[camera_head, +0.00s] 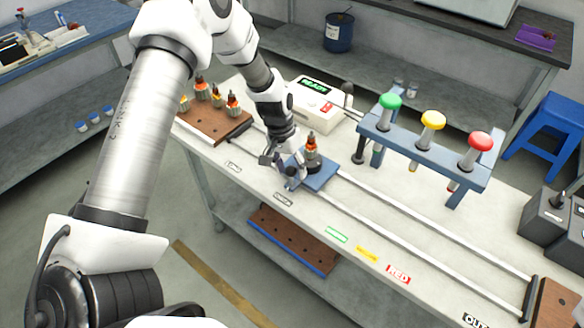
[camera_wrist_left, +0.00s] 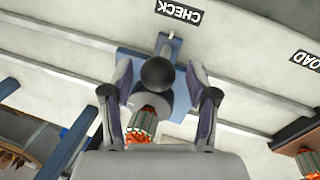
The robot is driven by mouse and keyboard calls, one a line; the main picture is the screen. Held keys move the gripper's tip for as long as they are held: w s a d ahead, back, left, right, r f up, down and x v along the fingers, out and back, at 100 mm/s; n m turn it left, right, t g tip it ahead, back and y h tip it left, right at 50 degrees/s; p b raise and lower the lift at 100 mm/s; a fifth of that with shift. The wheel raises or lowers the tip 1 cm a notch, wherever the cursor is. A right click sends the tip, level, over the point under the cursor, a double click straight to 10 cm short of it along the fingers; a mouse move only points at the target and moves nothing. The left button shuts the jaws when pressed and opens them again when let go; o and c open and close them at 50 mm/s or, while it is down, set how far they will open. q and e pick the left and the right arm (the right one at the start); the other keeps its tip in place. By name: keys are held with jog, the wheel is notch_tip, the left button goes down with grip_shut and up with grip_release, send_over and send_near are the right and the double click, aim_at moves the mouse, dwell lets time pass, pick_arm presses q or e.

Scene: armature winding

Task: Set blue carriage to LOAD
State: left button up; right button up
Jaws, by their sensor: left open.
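The blue carriage (camera_head: 322,178) sits on the two rails of the bench, level with the CHECK label (camera_head: 283,199). It carries an upright armature (camera_head: 312,147) with an orange-red top. My left gripper (camera_head: 283,171) is at the carriage's front-left end. In the left wrist view the carriage (camera_wrist_left: 128,63) lies under the open fingers (camera_wrist_left: 159,80), with its round black knob (camera_wrist_left: 157,73) between them. I cannot tell whether either finger touches the knob. The LOAD label (camera_head: 233,167) is further left along the bench edge. My right gripper is not in view.
A brown rack (camera_head: 205,125) with several armatures stands at the rails' left end. A white box (camera_head: 325,105) reads READY. A blue frame (camera_head: 400,140) with green, yellow and red knobs stands behind the rails. The rails right of the carriage are clear up to a brown block (camera_head: 560,305).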

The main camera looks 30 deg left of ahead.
pick_arm(q)
jog(key=shift+s+d+f, duration=0.1)
jog(key=shift+f, duration=0.1)
jog(key=shift+s+d, duration=0.1)
jog(key=shift+s, duration=0.05)
grip_shut()
jog(key=shift+a, duration=0.2)
